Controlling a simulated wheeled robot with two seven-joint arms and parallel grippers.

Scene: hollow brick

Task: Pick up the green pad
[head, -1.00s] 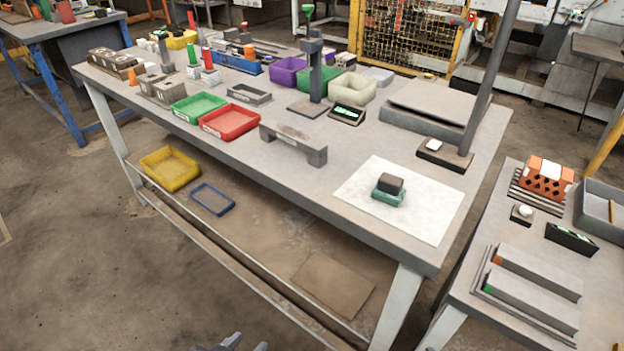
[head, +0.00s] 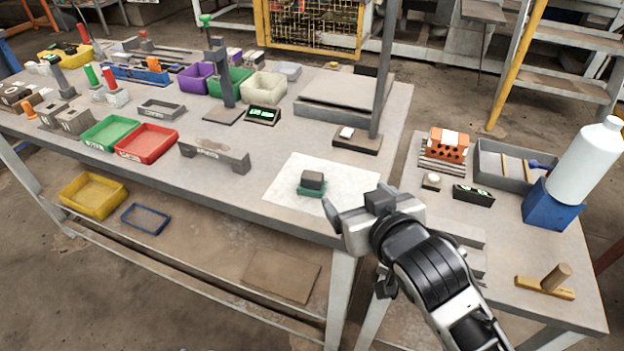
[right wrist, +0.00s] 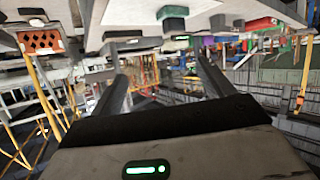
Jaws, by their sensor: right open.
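The green pad (head: 311,190) lies on a white sheet (head: 285,205) near the front right of the long workbench. A small dark block (head: 313,179) sits on top of the pad and hides its middle. My right gripper (head: 354,206) is open and empty, in front of the sheet and to the right of the pad. In the right wrist view the scene is upside down. The pad (right wrist: 173,12) and the block (right wrist: 174,25) show there beyond the two spread fingers (right wrist: 162,75). My left gripper does not show.
A grey bridge-shaped block (head: 215,155) and red tray (head: 147,143) stand left of the sheet. The side table at right holds an orange brick (head: 449,146) and a white bottle (head: 587,160). The sheet around the pad is clear.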

